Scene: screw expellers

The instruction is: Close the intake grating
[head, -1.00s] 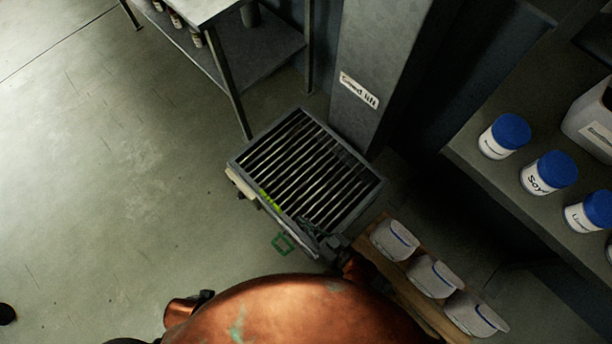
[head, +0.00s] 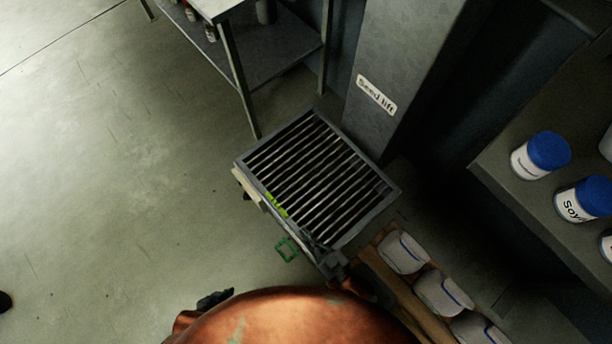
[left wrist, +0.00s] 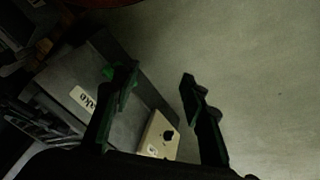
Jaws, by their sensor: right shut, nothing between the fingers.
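The intake grating (head: 325,170), a panel of dark parallel bars, lies across the grey box frame at the foot of the seed lift column (head: 400,80). It looks roughly level with the frame; I cannot tell whether it is fully seated. A yellow-green strip (head: 277,205) marks its left edge. My right gripper (head: 322,250) is shut and empty at the grating's near corner; contact is unclear. My left gripper (head: 215,299) is low in the head view, apart from the grating, partly hidden by my orange body. The left wrist view shows its fingers (left wrist: 157,82) spread and empty.
A green square loop (head: 287,248) is beside the frame's near left side. White tubs (head: 403,252) stand on a wooden board at the right. Blue-lidded jars (head: 541,155) are on a shelf. A metal table (head: 270,65) stands behind.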

